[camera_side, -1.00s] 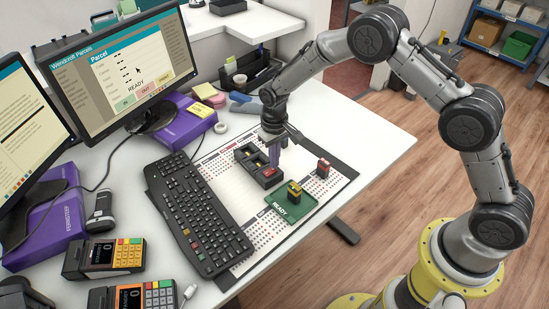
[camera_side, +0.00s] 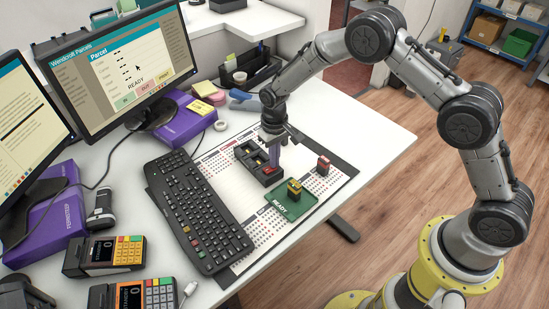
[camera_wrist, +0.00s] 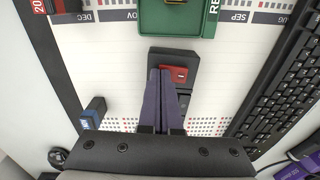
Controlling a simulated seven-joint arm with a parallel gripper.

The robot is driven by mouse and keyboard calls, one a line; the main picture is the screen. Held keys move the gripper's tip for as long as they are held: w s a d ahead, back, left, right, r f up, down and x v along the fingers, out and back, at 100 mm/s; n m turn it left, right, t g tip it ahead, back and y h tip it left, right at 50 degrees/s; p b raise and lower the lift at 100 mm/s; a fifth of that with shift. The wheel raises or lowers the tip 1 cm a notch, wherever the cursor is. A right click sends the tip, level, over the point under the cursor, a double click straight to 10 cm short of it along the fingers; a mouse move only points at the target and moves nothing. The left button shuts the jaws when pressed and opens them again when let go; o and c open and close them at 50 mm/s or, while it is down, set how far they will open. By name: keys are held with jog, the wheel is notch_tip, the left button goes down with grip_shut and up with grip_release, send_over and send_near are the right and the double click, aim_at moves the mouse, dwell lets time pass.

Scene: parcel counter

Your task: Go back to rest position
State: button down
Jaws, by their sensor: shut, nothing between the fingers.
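My gripper (camera_side: 275,162) is shut and empty, its purple fingertips (camera_wrist: 168,72) pointing down over the black compartment tray (camera_side: 244,153). In the wrist view the fingers cover part of that tray (camera_wrist: 182,57), and a red-topped piece (camera_wrist: 180,73) sits in it just beyond the tips. Whether the fingertips touch the tray or the piece I cannot tell. The arm reaches in from the right and bends over the counter.
The green READY tray (camera_side: 275,209), bearing a yellow-and-black piece (camera_side: 294,189), lies nearer the camera. A red-topped piece (camera_side: 323,165) stands to the right, and a blue one (camera_wrist: 93,112) shows at the wrist view's left. The keyboard (camera_side: 200,215) is left of the black tray.

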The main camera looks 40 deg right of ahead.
notch_tip(320, 180, up, 8)
jog(key=shift+r, duration=0.2)
dwell(5.3)
dwell(0.5)
jog(key=s+d+r+t, duration=0.2)
jog(key=s+r, duration=0.5)
jog(key=s, duration=0.4)
jog(key=s+d+r+t, duration=0.1)
jog(key=s+d+r, duration=0.2)
jog(key=s+r, duration=0.3)
jog(key=s+d+r+t, duration=0.2)
jog(key=s+r, duration=0.5)
jog(key=s, duration=0.9)
jog(key=shift+s+d+r+t, duration=0.2)
jog(key=shift+d+r+t, duration=0.1)
jog(key=shift+d+r, duration=0.05)
